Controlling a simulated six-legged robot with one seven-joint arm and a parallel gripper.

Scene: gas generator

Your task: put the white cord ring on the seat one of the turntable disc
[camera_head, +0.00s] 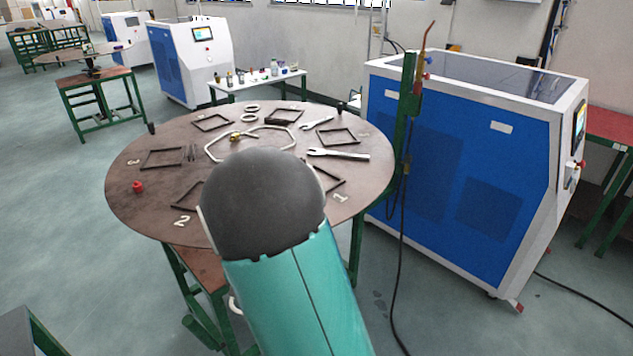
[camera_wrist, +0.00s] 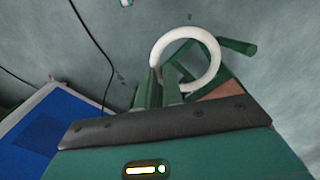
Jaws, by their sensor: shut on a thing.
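The white cord ring (camera_wrist: 186,32) is held between the two green fingers of my gripper (camera_wrist: 162,78) in the wrist view. It stands out past the fingertips, over the floor and a green stand. In the head view a small part of the white ring (camera_head: 235,306) shows beside my arm, below the disc's level; my gripper is hidden there. The turntable disc (camera_head: 130,205) is brown and round. Seat one is the dark square frame (camera_head: 331,181) near the white numeral 1 (camera_head: 341,197), partly hidden by my arm.

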